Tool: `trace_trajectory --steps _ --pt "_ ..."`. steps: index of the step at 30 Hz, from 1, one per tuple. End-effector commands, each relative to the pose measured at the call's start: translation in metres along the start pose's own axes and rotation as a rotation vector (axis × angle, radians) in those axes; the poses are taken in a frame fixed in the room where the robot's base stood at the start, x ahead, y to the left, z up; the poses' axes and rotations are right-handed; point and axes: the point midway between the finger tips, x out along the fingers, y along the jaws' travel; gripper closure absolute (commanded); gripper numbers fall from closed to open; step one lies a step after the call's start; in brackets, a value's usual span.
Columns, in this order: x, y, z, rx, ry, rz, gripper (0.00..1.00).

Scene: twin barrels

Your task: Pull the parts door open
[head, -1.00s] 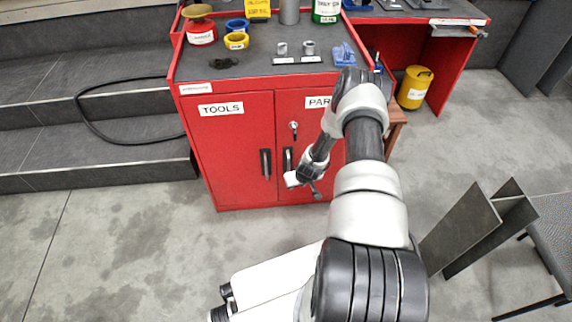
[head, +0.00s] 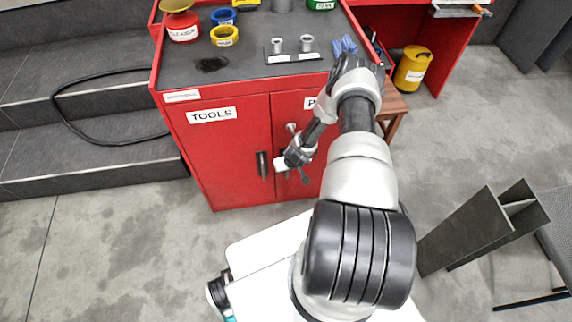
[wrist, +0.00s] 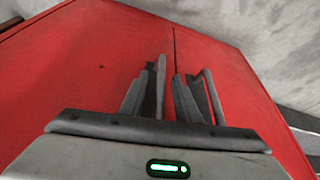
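The red cabinet's parts door (head: 300,104) is on the right of the cabinet front, flush with the tools door (head: 228,150). Its "PARTS" label is mostly covered by my arm. My gripper (head: 281,164) is in front of the parts door, at its handle, which it hides in the head view. In the wrist view, my gripper (wrist: 170,95) points at the red doors, with a gap between its fingers. Dark and grey bars overlap there, and I cannot tell whether the handle lies between the fingers. The door seam (wrist: 175,45) shows beyond.
The tools door handle (head: 262,165) is just left of my gripper. A lock knob (head: 291,127) sits above it. A wooden stool (head: 392,108) and yellow canister (head: 413,68) stand right of the cabinet. Grey panels (head: 470,230) and a chair are at right.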

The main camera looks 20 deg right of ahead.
Motion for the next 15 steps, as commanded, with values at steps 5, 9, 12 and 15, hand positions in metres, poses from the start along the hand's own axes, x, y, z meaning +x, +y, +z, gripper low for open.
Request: trace_trajectory --steps 5,9,12,15 --pt "0.0003 0.0 0.0001 0.0 0.001 0.001 0.7" --pt "0.0003 0.0 0.0 0.0 0.001 0.001 0.79" --pt "0.0003 0.0 0.0 0.0 0.001 0.0 0.96" --pt "0.0002 0.0 0.0 0.0 0.001 0.001 1.0"
